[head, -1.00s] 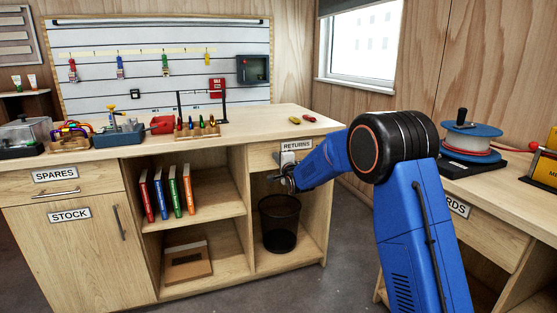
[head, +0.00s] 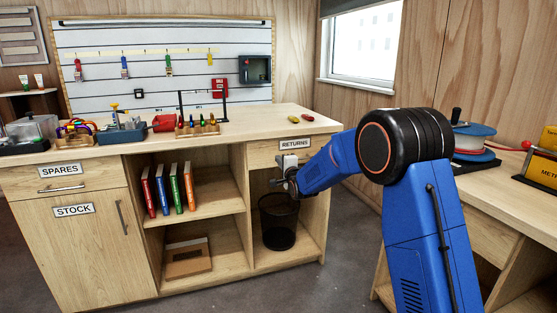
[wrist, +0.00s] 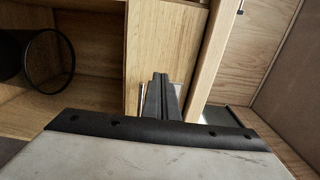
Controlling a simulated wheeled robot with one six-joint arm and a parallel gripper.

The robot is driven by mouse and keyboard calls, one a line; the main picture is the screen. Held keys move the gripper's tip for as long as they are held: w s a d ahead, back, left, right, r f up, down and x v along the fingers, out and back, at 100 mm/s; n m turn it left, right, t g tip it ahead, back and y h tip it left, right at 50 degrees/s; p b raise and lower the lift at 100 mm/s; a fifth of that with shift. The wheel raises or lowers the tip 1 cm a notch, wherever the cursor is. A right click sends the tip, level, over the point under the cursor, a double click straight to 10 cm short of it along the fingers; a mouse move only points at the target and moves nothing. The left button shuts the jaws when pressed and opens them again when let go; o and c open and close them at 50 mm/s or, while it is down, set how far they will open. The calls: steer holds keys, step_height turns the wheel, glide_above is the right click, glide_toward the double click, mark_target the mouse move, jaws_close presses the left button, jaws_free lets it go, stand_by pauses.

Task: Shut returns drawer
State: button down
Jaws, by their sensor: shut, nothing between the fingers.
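The returns drawer (head: 265,158) has a pale wood front with a "RETURNS" label (head: 294,144), under the right end of the workbench top in the head view. It looks about level with the cabinet front; I cannot tell whether a small gap is left. My gripper (head: 276,183) is at the drawer's lower front, above the bin, with its wrist covering part of the drawer front. In the wrist view its shut, empty fingers (wrist: 160,80) point at a wood panel, with a pale label-like edge behind them. Whether they touch the panel is unclear.
A black mesh bin (head: 278,222) stands in the open compartment below; it also shows in the wrist view (wrist: 42,60). A second bench with a cable reel (head: 472,140) stands close to my arm on the right.

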steer(key=s+d+r+n+g+h, duration=0.1)
steer(key=s+d+n+g, duration=0.1)
steer(key=s+d, duration=0.65)
steer(key=s+d+r+n+g+h, duration=0.2)
steer(key=s+d+n, duration=0.15)
steer(key=s, duration=0.95)
steer(key=s+d+r+n+g+h, duration=0.1)
steer(key=s+d+n+g, duration=0.1)
steer(key=s+d, duration=0.7)
steer(key=s+d+f+n+g, duration=0.2)
steer(key=s+f, duration=0.1)
steer(key=s, duration=1)
steer(key=s+d+f+n+g+h, duration=0.1)
steer(key=s+d+f+n+g, duration=0.1)
steer(key=s, duration=1.1)
steer(key=s+d+f+n+g, duration=0.2)
steer(key=s+f+n, duration=0.1)
steer(key=s, duration=0.9)
steer(key=shift+s+d+f+h, duration=0.2)
steer(key=shift+s+f+h, duration=0.1)
steer(key=shift+s, duration=0.1)
